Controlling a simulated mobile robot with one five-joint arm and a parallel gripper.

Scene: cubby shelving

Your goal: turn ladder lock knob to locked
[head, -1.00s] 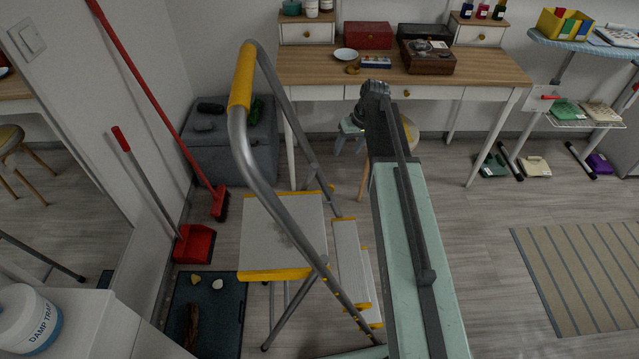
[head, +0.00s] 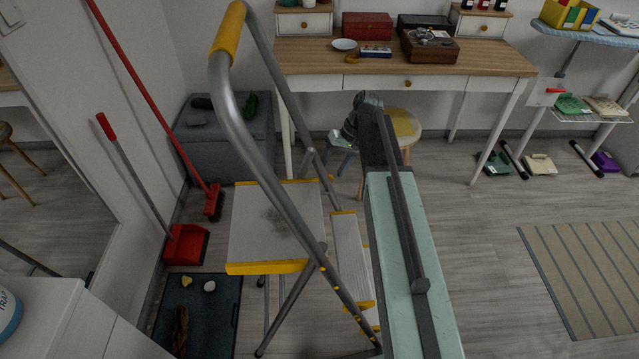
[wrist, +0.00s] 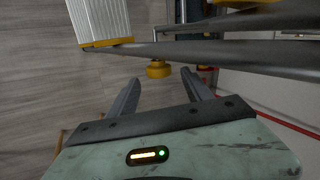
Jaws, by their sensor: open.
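A step ladder with grey tube rails, yellow trim and a grey top platform (head: 275,225) stands open in the head view. Its rails also cross the top right of the wrist view (wrist: 230,48). A yellow knob-like part (wrist: 158,70) shows in the wrist view, just beyond my fingertips; I cannot tell whether it is the lock knob or another ladder fitting, nor how it is turned. My gripper (wrist: 161,78) is open, its two fingers apart with nothing between them. In the head view my arm mostly hides the gripper, right of the ladder.
A wooden-topped desk (head: 385,58) and a round stool (head: 404,125) stand behind. A grey storage box (head: 228,150), red broom (head: 212,200) and red dustpan (head: 187,243) are left of the ladder. Open floor and a striped rug (head: 590,265) lie to the right.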

